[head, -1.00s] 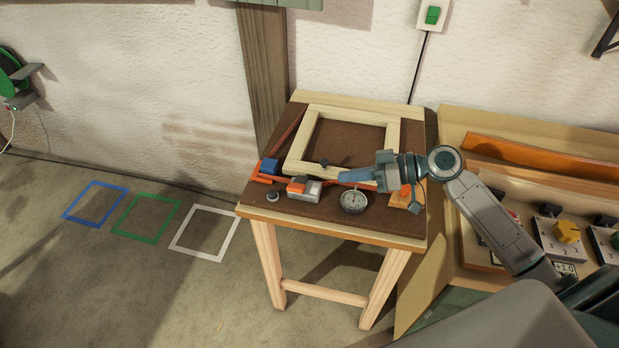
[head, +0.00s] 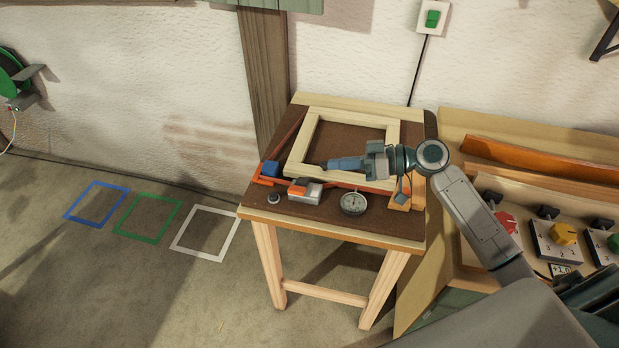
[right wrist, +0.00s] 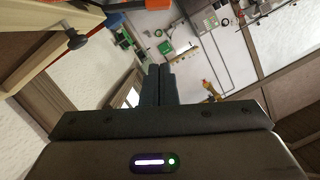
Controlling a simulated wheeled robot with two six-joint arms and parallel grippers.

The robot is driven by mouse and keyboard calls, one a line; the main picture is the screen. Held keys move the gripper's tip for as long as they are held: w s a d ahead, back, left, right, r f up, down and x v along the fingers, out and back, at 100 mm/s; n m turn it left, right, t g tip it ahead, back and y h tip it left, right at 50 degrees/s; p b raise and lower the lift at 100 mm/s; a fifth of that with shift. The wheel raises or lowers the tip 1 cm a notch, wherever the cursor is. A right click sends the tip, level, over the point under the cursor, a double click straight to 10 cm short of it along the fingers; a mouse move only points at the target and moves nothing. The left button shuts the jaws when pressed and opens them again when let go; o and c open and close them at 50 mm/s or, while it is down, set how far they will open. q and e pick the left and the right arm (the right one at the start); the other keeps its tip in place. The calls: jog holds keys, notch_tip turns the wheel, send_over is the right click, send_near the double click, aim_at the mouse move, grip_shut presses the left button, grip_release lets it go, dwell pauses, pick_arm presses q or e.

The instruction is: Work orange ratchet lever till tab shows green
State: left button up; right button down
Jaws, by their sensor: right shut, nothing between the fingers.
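A wooden frame (head: 290,172) lies on the brown-topped bench, with an orange clamp bar (head: 345,187) along its near side. A small grey unit with an orange top (head: 299,188), which looks like the ratchet lever, sits at the bar's left part. I cannot make out the tab or its colour. My right gripper (head: 330,165) is shut and empty above the frame's near rail, a little right of and behind the orange-topped unit. Its shut fingers show in the right wrist view (right wrist: 158,85). A dark knob (right wrist: 75,38) shows there at upper left. My left gripper is out of view.
A round dial gauge (head: 354,202) and a small dark knob-like piece (head: 273,198) lie near the bench's front edge. A blue block (head: 270,168) stands at the left. A panel with a yellow knob (head: 563,233) is at the right. The floor left of the bench is open.

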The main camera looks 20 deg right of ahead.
jog(key=p, duration=0.3)
send_over(300, 186)
jog(key=d, duration=0.2)
jog(key=shift+d+f, duration=0.2)
jog(key=shift+f, duration=0.5)
jog(key=shift+s+a+f+p, duration=0.1)
jog(key=shift+s+f+p, duration=0.15)
jog(key=shift+f, duration=0.35)
jog(key=shift+s+a+f+p, duration=0.1)
jog(key=shift+s+f+p, duration=0.2)
jog(key=shift+f, duration=0.3)
jog(key=shift+s+a+f+p, duration=0.1)
jog(key=shift+s+f+p, duration=0.15)
jog(key=shift+f, duration=0.35)
